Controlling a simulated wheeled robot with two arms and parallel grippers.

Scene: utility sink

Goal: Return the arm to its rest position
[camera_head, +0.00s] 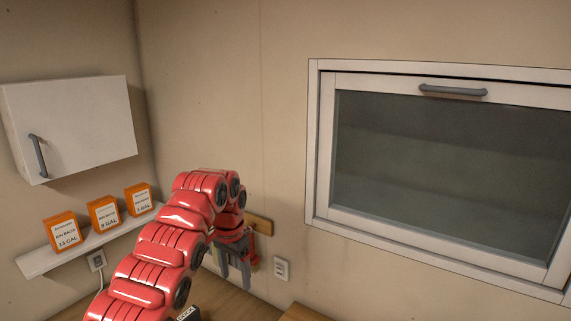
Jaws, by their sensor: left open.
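My left arm is red and comes in from the bottom left, bending at its top near the middle of the view. My left gripper (236,283) is grey, points down and is open, with its two fingers apart. It hangs in front of the beige wall, above the wooden surface, and I see nothing between its fingers. My right gripper is not in view.
A white shelf (38,262) holds orange boxes (104,213) at the left, under a closed white cabinet (85,125). A framed glass-front cabinet (440,160) is shut at the right. A wooden surface (225,298) lies below; an outlet (282,269) is near the gripper.

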